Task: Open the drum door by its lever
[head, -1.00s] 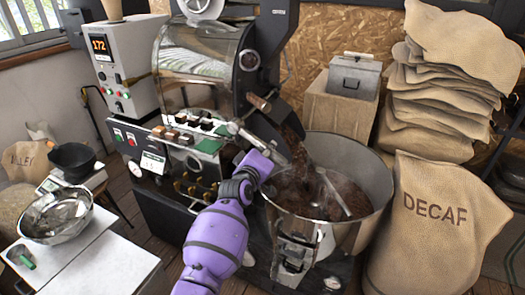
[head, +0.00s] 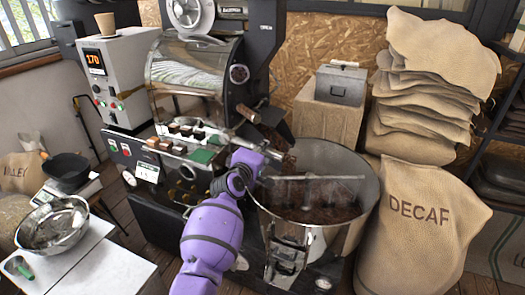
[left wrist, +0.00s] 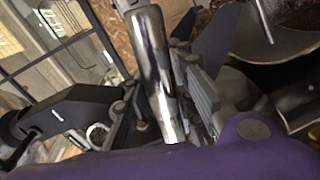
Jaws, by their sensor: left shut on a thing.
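My left gripper (head: 246,143) is at the front of the roaster (head: 195,70), beside the drum's discharge chute (head: 277,126). In the left wrist view a shiny metal lever bar (left wrist: 155,75) runs between the fingers of the left gripper (left wrist: 165,110), which is shut on it. The drum door itself is largely hidden behind my gripper and the chute. Brown beans (head: 310,200) lie in the round metal cooling tray (head: 365,185) below the chute. My right gripper is not in view.
A DECAF sack (head: 420,225) stands right of the cooling tray, with stacked sacks (head: 425,90) behind. A wooden box with a grey metal bin (head: 341,85) stands behind the tray. A white table (head: 95,265) with a metal bowl (head: 52,225) is at left.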

